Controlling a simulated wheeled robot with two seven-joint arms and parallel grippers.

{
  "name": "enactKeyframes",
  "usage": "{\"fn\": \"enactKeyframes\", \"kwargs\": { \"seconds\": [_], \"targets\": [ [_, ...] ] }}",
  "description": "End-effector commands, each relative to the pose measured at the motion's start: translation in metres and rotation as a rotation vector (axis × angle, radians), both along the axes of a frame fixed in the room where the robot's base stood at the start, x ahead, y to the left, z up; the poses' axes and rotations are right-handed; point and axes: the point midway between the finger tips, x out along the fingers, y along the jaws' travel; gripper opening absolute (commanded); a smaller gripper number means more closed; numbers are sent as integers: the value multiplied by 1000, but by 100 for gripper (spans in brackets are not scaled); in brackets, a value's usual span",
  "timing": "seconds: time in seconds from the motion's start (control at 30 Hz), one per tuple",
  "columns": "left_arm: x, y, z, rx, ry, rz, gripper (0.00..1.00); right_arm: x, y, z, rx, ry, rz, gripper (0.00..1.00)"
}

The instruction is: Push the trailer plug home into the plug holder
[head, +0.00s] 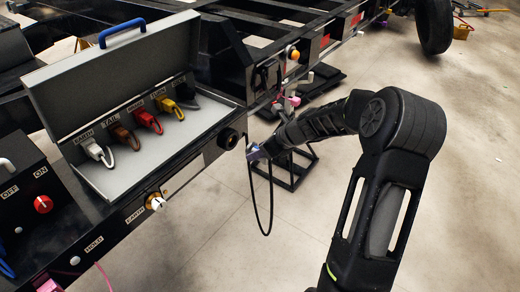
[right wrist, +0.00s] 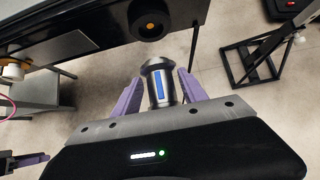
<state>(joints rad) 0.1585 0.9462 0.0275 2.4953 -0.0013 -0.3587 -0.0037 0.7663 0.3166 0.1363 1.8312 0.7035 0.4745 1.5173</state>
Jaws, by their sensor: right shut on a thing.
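The trailer plug (right wrist: 158,84), a silver cylinder with a blue stripe, sits between the purple fingers of my right gripper (right wrist: 157,92). In the head view my right gripper (head: 258,153) is small, and a black cable (head: 265,225) hangs in a loop below it. The plug holder is a round black socket with an orange centre (right wrist: 152,19), ahead of the plug in the right wrist view. In the head view the holder (head: 228,139) is on the front face of the console. The plug is apart from the holder, with a gap between them. My left gripper does not show in the head view.
The open grey case (head: 185,133) holds several coloured plugs. A white knob (head: 156,202) and a switch box with a red knob (head: 43,204) are to the left. A black stand (head: 290,175) is on the floor behind my gripper.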

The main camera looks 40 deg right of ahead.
Motion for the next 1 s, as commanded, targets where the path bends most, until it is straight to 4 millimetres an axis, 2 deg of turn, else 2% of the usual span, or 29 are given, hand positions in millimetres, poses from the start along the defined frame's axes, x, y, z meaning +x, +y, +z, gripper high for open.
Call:
{"fn": "enactKeyframes", "kwargs": {
  "seconds": [0.53, 0.67, 0.77, 1.0],
  "targets": [
    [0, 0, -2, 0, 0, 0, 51, 2, 0, -4, -1, -1, 1, 5],
    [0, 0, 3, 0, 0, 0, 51, 5, 1, -3, -1, 0, 2, 5],
    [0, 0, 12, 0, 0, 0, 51, 12, 5, 0, -1, 3, 5, 5],
    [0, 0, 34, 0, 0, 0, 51, 45, 14, 0, -1, 3, 5, 5]
  ]
}}
